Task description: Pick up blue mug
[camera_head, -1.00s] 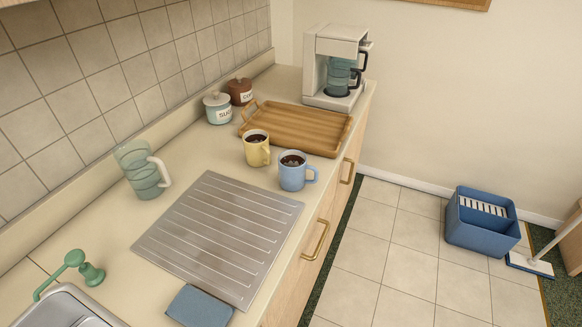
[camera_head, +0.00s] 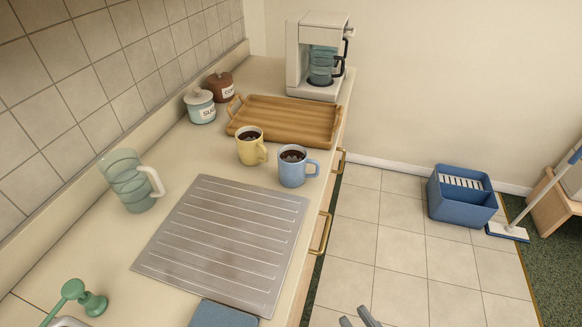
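The blue mug (camera_head: 292,167) stands upright on the counter near its front edge, with dark liquid in it. Its handle points right. A yellow mug (camera_head: 250,147), also with dark liquid, stands just behind it to the left. My gripper (camera_head: 358,319) shows only as grey finger tips at the bottom edge, over the floor and well short of the blue mug. The two fingers look apart with nothing between them; the rest is out of frame.
A wooden tray (camera_head: 290,118) lies behind the mugs, with a coffee maker (camera_head: 303,62) beyond. A ribbed metal drainboard (camera_head: 222,240) lies in front. A glass pitcher (camera_head: 128,184) stands left. A blue bucket (camera_head: 460,205) and a mop (camera_head: 508,232) are on the floor.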

